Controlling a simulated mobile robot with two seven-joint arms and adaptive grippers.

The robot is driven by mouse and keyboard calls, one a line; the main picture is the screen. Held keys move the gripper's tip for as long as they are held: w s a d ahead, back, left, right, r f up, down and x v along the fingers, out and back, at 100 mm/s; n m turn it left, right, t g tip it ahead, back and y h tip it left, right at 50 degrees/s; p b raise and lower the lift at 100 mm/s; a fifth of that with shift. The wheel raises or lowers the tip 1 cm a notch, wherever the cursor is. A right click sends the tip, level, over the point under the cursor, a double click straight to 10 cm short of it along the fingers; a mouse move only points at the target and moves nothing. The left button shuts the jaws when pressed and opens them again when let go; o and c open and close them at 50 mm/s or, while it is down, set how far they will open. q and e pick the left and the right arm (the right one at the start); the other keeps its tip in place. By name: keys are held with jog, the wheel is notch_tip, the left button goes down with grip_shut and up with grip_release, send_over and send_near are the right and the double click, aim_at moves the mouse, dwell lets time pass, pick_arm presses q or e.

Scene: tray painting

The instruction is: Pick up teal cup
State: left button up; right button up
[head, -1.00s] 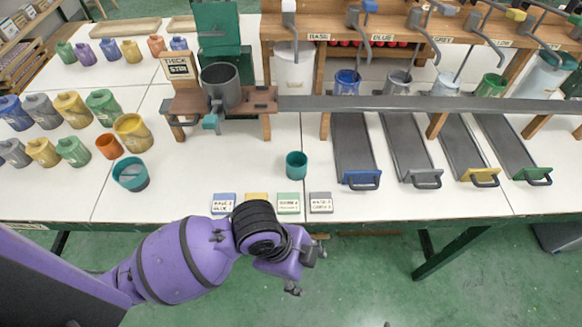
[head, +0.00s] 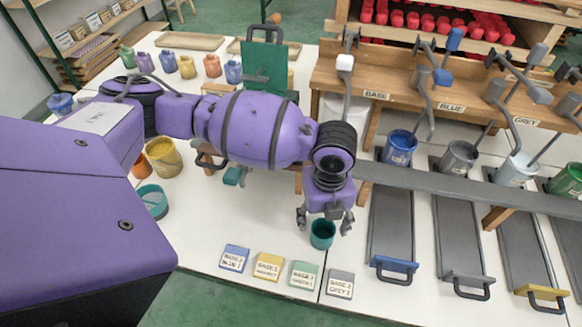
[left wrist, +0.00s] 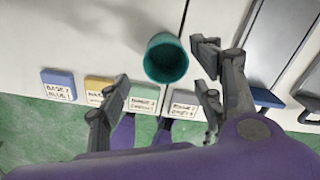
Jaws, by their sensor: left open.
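The small teal cup (head: 322,234) stands upright on the white table, above the row of label blocks. It also shows in the left wrist view (left wrist: 166,60), its open mouth facing the camera. My left gripper (head: 324,225) is open, pointing down, with one finger on each side of the cup in the head view. In the left wrist view its fingers (left wrist: 160,85) are spread and the cup lies between and a little beyond them. I see no contact. A larger teal cup (head: 153,200) stands at the left, partly hidden by my arm. My right gripper does not show.
Label blocks in blue (head: 234,258), yellow (head: 268,266), green (head: 303,275) and grey (head: 340,284) lie along the front edge. A grey rail (head: 425,179) crosses just behind the gripper. Trays with handles, such as the blue-handled one (head: 391,225), lie to the right.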

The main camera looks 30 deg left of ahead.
aim_at(322, 233)
pick_arm(q)
jog(key=shift+w+f, duration=0.2)
jog(key=shift+w, duration=0.1)
jog(key=f, duration=0.2)
jog(key=shift+s+f, duration=0.25)
jog(key=shift+f, duration=0.05)
jog(key=f, duration=0.3)
jog(key=shift+w+d+f, duration=0.1)
jog(key=shift+d+f, duration=0.1)
jog(key=shift+f, duration=0.6)
jog(key=c, duration=1.1)
jog(key=shift+r, duration=0.1)
jog(key=shift+c, duration=0.4)
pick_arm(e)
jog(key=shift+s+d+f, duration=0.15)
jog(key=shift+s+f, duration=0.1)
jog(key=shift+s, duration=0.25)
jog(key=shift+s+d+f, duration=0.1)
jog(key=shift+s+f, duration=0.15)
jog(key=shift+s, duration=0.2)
pick_arm(q)
jog(key=shift+w+r, duration=0.1)
